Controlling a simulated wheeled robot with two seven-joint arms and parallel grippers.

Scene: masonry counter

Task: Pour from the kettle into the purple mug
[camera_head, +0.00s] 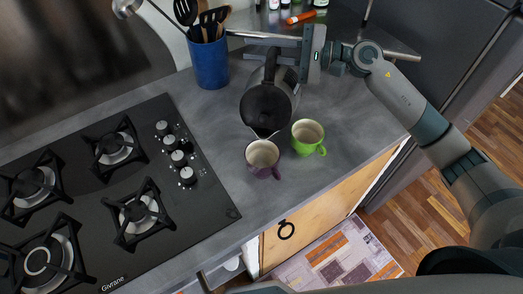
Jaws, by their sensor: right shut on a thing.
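The kettle (268,106), dark with a grey metallic body, is in the middle of the head view above the counter. It looks tipped, with its spout toward the purple mug. My right gripper (272,48) is shut on the kettle at its handle, on the far side. The purple mug (264,172) stands upright on the counter just below the spout in the picture, its pale inside showing and its handle toward the lower right. I cannot tell whether any liquid is flowing. My left gripper is not in view.
A green mug (303,147) stands close to the right of the purple mug. A blue utensil holder (209,65) is at the back left. The black gas hob (190,215) fills the left. Bottles and an orange-red item (301,17) are at the back. Counter right of the green mug is clear.

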